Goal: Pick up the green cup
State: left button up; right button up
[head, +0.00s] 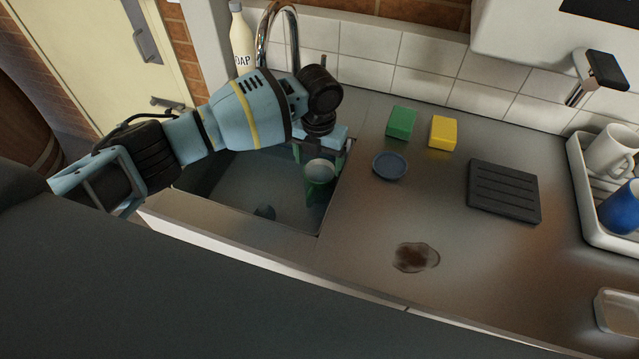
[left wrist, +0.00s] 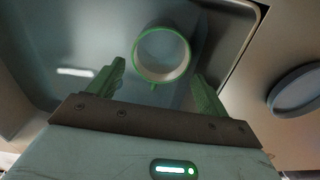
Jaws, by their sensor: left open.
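The green cup (head: 319,188) stands in the sink near its right wall, with its pale inside facing up. In the left wrist view the cup (left wrist: 163,54) shows from above as a green rim around a pale inside, with a small handle toward the gripper. My left gripper (head: 319,158) is open above the cup. In the left wrist view the green fingers of the left gripper (left wrist: 160,76) are spread to either side of the cup's near edge, with gaps on both sides. My right gripper is not in view.
The sink (head: 225,195) has a drain at its bottom. On the counter are a blue dish (head: 390,166), a green sponge (head: 401,122), a yellow sponge (head: 443,133), a dark ribbed mat (head: 503,190) and a brown spill (head: 415,257). A tap (head: 292,35) and soap bottle (head: 242,40) stand behind.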

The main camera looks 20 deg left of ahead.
aim_at(319, 177)
pick_arm(q)
notch_tip(319, 177, down, 7)
jog(key=b, duration=0.3)
jog(key=shift+f, duration=0.2)
jog(key=shift+r, duration=0.2)
jog(key=shift+c, duration=0.4)
jog(key=c, duration=0.5)
jog(key=shift+c, duration=1.4)
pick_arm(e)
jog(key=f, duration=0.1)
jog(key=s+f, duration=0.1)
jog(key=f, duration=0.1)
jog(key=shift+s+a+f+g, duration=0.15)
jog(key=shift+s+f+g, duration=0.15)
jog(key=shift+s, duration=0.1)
